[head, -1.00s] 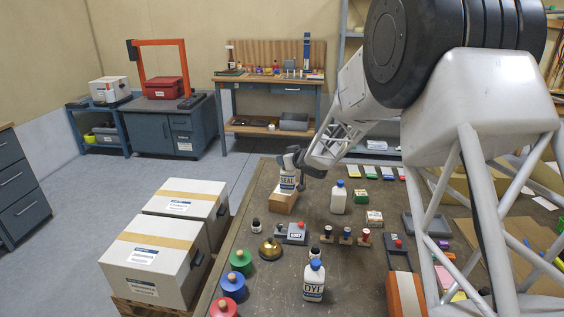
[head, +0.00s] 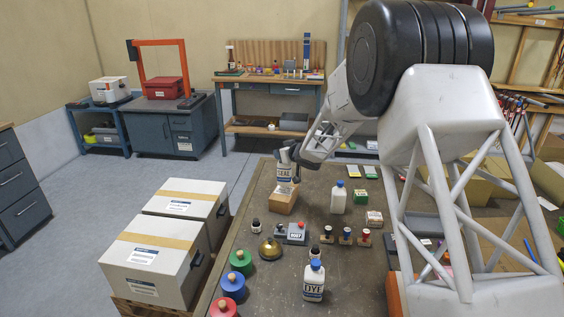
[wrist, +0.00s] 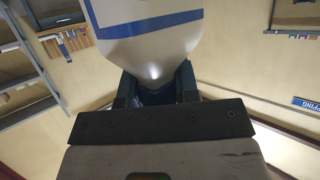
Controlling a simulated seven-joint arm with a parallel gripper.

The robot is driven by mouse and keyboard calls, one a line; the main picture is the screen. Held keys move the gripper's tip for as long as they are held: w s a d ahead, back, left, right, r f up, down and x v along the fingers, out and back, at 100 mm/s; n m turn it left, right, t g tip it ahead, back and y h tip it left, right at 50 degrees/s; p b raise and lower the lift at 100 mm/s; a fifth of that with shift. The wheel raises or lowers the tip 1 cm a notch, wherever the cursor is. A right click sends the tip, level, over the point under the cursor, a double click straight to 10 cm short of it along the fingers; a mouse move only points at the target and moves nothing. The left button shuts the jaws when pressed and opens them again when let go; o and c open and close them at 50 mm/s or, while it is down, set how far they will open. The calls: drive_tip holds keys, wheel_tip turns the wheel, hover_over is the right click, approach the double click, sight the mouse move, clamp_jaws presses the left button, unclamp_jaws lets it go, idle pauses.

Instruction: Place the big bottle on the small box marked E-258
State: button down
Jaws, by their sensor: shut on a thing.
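A white bottle labelled SEAL (head: 284,171) is held upright in my gripper (head: 291,154), by its upper part. In the wrist view my gripper (wrist: 154,90) is shut on the bottle (wrist: 152,35), whose white body and blue band fill the top. In the head view the bottle appears just above and behind a small brown box (head: 281,202). A pale label shows on the box's top, too small to read. I cannot tell whether the bottle's base touches the box.
Another white bottle with a blue cap (head: 338,197) stands to the right. A DYE bottle (head: 314,282) stands at the front. Stamps (head: 345,236), a brass bell (head: 270,248) and coloured weights (head: 232,285) crowd the dark table. Two large cartons (head: 150,265) stand left of it.

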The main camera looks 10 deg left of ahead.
drive_tip(key=shift+f, duration=1.85)
drive_tip(key=c, duration=0.9)
unclamp_jaws()
drive_tip(key=shift+o, duration=0.2)
drive_tip(key=shift+r, duration=0.15)
drive_tip(key=shift+s+d+r, duration=0.2)
drive_tip(key=shift+s+d, duration=0.05)
drive_tip(key=shift+d, duration=0.05)
drive_tip(key=v, duration=1.1)
drive_tip(key=shift+s+d+r, duration=0.1)
drive_tip(key=shift+r, duration=0.05)
